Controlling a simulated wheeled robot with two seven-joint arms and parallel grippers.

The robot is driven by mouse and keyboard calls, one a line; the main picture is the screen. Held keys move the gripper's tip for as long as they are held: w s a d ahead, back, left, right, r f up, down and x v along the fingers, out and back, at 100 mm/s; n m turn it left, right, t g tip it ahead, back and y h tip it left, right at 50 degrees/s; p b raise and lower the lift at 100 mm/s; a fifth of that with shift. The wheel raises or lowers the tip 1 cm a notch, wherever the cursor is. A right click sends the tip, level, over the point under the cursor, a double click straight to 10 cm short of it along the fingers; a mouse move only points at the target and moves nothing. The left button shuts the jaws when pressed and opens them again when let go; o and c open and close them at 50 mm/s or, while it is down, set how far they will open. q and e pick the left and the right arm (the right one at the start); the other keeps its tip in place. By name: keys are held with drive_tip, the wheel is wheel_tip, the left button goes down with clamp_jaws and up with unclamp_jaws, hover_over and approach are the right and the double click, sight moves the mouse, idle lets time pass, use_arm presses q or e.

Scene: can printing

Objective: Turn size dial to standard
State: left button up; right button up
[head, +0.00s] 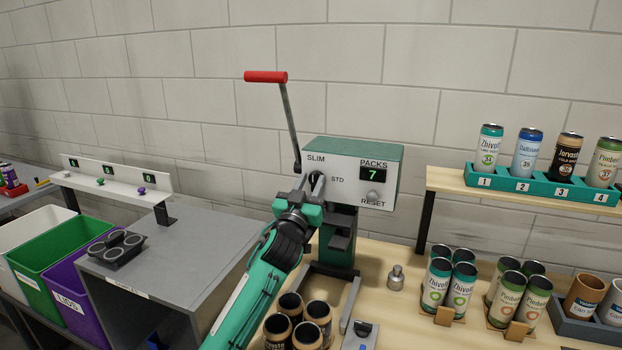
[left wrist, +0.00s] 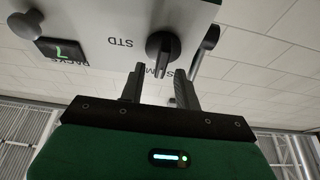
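The size dial is a black knob (left wrist: 160,48) on the white face of a green-sided machine (head: 345,165). Its ridge runs roughly up and down in the left wrist view, in line with the SLIM label (left wrist: 160,74), which is partly hidden by a finger. The STD label (left wrist: 120,43) is to the knob's left there. My left gripper (left wrist: 159,82) is open, its two fingers apart just short of the knob, with the knob between their lines. In the head view my left gripper (head: 315,188) covers most of the dial. My right gripper is not in view.
A red-handled lever (head: 266,77) rises beside the machine's left side. The PACKS display (head: 374,174) reads 7, above a RESET knob (head: 373,195). Dark open cans (head: 306,335) stand below my left arm. Several printed cans (head: 437,283) stand on the table at right.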

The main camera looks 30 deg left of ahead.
use_arm(q)
drive_tip(key=shift+w+r, duration=0.1)
drive_tip(key=shift+w, duration=0.1)
clamp_jaws()
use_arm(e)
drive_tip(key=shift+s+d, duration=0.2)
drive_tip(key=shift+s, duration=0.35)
